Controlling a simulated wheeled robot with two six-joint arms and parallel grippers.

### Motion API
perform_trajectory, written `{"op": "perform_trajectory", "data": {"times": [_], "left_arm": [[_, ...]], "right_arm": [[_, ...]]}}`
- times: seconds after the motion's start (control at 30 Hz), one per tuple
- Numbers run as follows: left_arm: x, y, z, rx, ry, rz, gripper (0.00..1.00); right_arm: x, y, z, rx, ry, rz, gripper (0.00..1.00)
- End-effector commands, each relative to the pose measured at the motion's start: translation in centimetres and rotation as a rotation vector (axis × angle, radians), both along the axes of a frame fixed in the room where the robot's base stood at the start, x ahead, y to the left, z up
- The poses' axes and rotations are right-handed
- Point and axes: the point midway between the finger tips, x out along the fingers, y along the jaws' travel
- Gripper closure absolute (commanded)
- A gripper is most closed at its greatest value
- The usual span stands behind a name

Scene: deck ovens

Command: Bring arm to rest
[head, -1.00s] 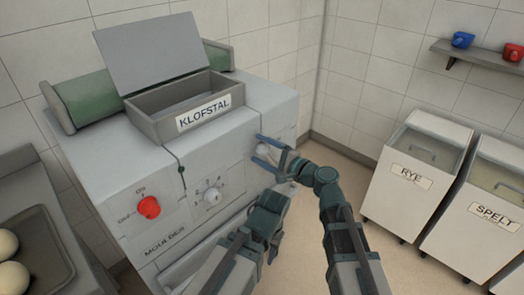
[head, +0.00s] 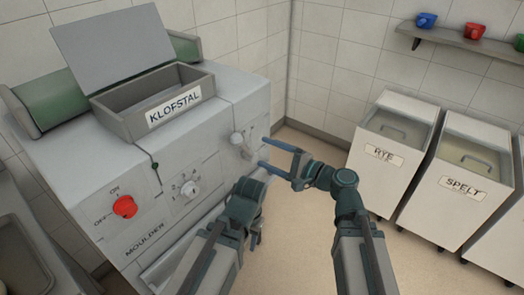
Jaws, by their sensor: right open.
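My right gripper (head: 264,154) is open and empty. Its two blue fingers point left toward the moulder's front, just right of a pale knob (head: 237,139), with a small gap seeming to lie between them. My left arm (head: 240,205) reaches up from the bottom beside the right arm, in front of the moulder (head: 215,150). The moulder carries a red on/off knob (head: 124,206), a numbered dial (head: 189,189) and an open grey box (head: 195,107) labelled KLOFSTAL.
White bins labelled RYE (head: 372,185) and SPELT (head: 442,205) stand at the right. A wall shelf (head: 455,40) holds coloured scoops or cups. A tray (head: 18,262) is at the lower left. The floor (head: 310,145) between moulder and bins is clear.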

Motion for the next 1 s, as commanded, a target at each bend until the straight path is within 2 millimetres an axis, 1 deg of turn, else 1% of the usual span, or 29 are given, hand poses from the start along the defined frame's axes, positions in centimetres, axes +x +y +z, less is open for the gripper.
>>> {"op": "perform_trajectory", "data": {"times": [0.43, 0.53, 0.57, 0.67, 0.7, 0.77, 0.8, 0.87, 0.9, 0.97, 1.0], "left_arm": [[0.0, 0.0, 0.0, 0.0, 0.0, 0.0, 0.5], [0.0, 0.0, 0.0, 0.0, 0.0, 0.0, 0.5], [0.0, 0.0, 0.0, 0.0, 0.0, 0.0, 0.5], [0.0, 0.0, 0.0, 0.0, 0.0, 0.0, 0.5], [0.0, 0.0, 0.0, 0.0, 0.0, 0.0, 0.5], [0.0, 0.0, 0.0, 0.0, 0.0, 0.0, 0.5], [0.0, 0.0, 0.0, 0.0, 0.0, 0.0, 0.5], [0.0, 0.0, 0.0, 0.0, 0.0, 0.0, 0.5], [0.0, 0.0, 0.0, 0.0, 0.0, 0.0, 0.5], [0.0, 0.0, 0.0, 0.0, 0.0, 0.0, 0.5], [0.0, 0.0, 0.0, 0.0, 0.0, 0.0, 0.5]], "right_arm": [[0.0, 0.0, -0.1, -0.003, 0.0, 0.001, 0.21], [-0.3, 0.2, -1.1, -0.063, -0.007, 0.022, 0.21], [-0.5, 0.3, -1.7, -0.1, -0.011, 0.034, 0.21], [-1.4, 0.4, -5.0, -0.292, -0.029, 0.1, 0.21], [-1.9, 0.2, -6.7, -0.388, -0.035, 0.136, 0.21], [-2.7, -0.5, -9.4, -0.542, -0.042, 0.199, 0.21], [-3.3, -1.2, -11.1, -0.643, -0.042, 0.242, 0.21], [-4.2, -2.5, -13.5, -0.791, -0.039, 0.308, 0.21], [-4.8, -3.6, -14.9, -0.885, -0.031, 0.351, 0.21], [-5.5, -5.4, -16.6, -1.014, -0.019, 0.412, 0.21], [-6.0, -6.6, -17.6, -1.092, -0.008, 0.451, 0.21]]}}
